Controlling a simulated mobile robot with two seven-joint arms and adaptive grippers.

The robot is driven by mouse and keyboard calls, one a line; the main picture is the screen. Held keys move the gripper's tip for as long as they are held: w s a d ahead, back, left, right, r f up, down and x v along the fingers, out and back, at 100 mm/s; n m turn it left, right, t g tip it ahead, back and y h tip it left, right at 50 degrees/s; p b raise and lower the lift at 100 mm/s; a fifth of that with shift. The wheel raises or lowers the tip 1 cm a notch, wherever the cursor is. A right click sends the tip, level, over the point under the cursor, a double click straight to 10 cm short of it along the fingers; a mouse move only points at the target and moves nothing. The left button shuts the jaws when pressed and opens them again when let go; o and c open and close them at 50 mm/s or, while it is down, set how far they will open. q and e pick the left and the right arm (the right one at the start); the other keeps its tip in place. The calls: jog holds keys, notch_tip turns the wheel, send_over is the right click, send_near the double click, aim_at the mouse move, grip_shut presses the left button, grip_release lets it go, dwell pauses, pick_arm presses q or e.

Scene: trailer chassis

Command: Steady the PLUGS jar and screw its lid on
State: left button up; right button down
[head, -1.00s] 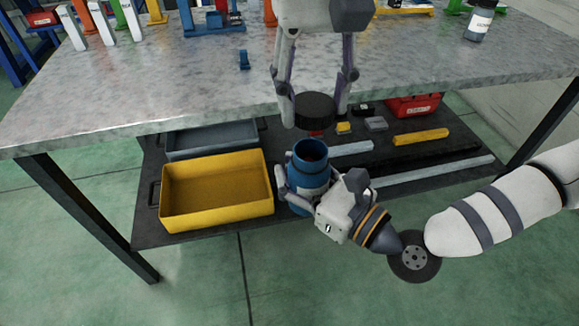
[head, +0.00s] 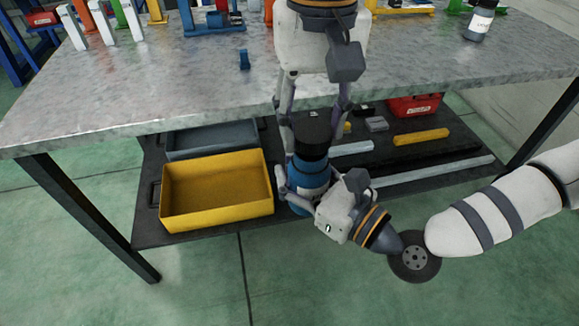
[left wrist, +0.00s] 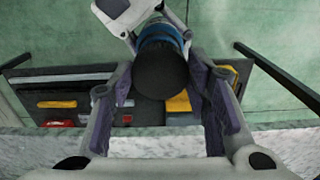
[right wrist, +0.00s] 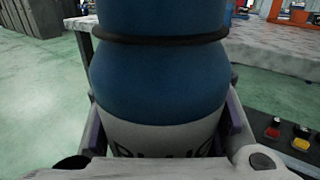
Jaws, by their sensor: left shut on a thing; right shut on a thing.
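The PLUGS jar (head: 311,176) is blue and stands upright in front of the bench, partly hidden by my right gripper. In the right wrist view its blue body (right wrist: 160,75) fills the middle, above a white label with partly hidden dark letters. My right gripper (head: 302,192) is shut around the jar's lower body. The black lid (head: 313,135) is at the jar's mouth, over it and in line with it; I cannot tell whether its thread has caught. My left gripper (head: 312,125) points down from above and is shut on the lid, also visible in the left wrist view (left wrist: 162,80).
A yellow bin (head: 215,215) stands on the dark lower shelf left of the jar, with a grey bin (head: 210,140) behind it. A red box (head: 413,105) and a yellow bar (head: 421,137) lie to the right. The grey benchtop edge (head: 215,115) is close behind the jar.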

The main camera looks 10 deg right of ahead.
aim_at(309, 178)
pick_arm(q)
jog(key=shift+s+r, duration=0.1)
dwell(0.4)
jog(key=shift+f, duration=0.95)
jog(key=shift+f, duration=0.55)
jog(key=m, duration=1.3)
jog(key=shift+m, duration=0.4)
